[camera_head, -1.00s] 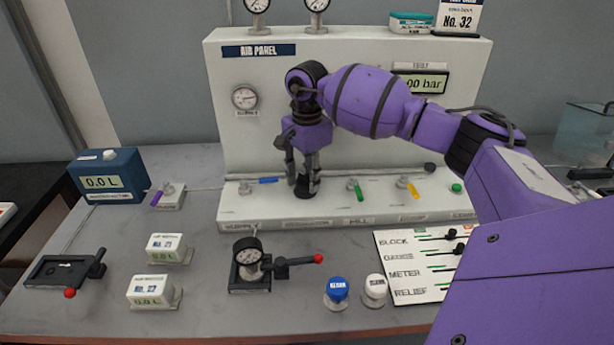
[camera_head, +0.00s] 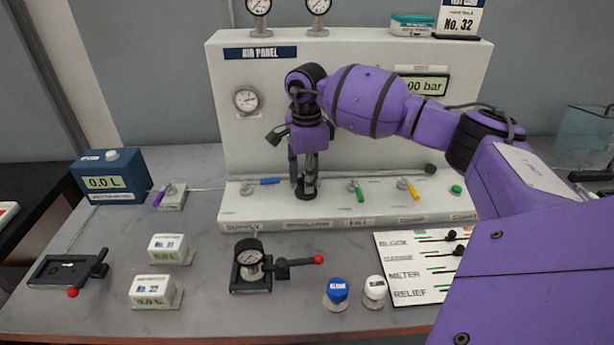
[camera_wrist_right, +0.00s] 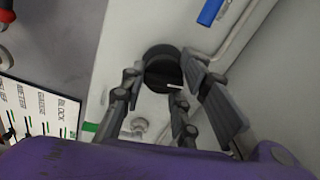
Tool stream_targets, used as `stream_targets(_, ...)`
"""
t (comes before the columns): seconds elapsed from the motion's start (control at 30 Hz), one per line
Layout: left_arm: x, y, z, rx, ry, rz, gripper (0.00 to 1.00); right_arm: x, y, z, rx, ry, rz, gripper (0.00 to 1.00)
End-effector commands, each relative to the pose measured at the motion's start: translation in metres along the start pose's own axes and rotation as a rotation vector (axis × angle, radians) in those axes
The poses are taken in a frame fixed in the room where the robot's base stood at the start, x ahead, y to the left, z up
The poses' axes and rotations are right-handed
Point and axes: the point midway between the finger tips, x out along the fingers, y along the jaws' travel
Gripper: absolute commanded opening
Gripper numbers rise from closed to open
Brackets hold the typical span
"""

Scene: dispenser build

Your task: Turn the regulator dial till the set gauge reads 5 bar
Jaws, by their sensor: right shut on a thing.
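The black regulator dial (camera_head: 306,191) stands on the ledge of the white air panel (camera_head: 330,60), above the regulator label. My right gripper (camera_head: 305,178) points down over it, with its fingers around the dial. The wrist view shows the round black dial (camera_wrist_right: 163,70) between the fingers of the right gripper (camera_wrist_right: 172,85), with a pale mark on it. A small round gauge (camera_head: 246,99) is on the panel face at left; its reading is too small to tell. My left gripper is not in view.
Valves with blue (camera_head: 265,182), green (camera_head: 357,189) and yellow (camera_head: 409,188) handles flank the dial on the ledge.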

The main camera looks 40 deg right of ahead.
Motion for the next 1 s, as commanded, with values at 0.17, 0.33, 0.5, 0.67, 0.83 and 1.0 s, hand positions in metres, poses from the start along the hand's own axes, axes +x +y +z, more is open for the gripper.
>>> stream_targets(0.17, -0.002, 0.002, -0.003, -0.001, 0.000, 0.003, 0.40, 0.003, 0.005, 0.001, 0.163, 0.006, 0.017, 0.03)
stream_targets(0.33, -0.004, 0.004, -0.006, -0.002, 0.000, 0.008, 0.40, 0.004, 0.005, 0.003, 0.323, 0.008, 0.018, 0.03)
stream_targets(0.5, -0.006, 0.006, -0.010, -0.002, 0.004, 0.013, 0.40, 0.004, 0.005, 0.004, 0.475, 0.010, 0.018, 0.03)
stream_targets(0.67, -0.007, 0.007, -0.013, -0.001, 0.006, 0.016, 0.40, 0.005, 0.005, 0.006, 0.594, 0.009, 0.018, 0.03)
stream_targets(0.83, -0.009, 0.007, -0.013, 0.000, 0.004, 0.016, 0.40, 0.006, 0.005, 0.006, 0.692, 0.011, 0.019, 0.03)
stream_targets(1.0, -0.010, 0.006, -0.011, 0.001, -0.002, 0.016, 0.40, 0.007, 0.005, 0.007, 0.754, 0.013, 0.020, 0.03)
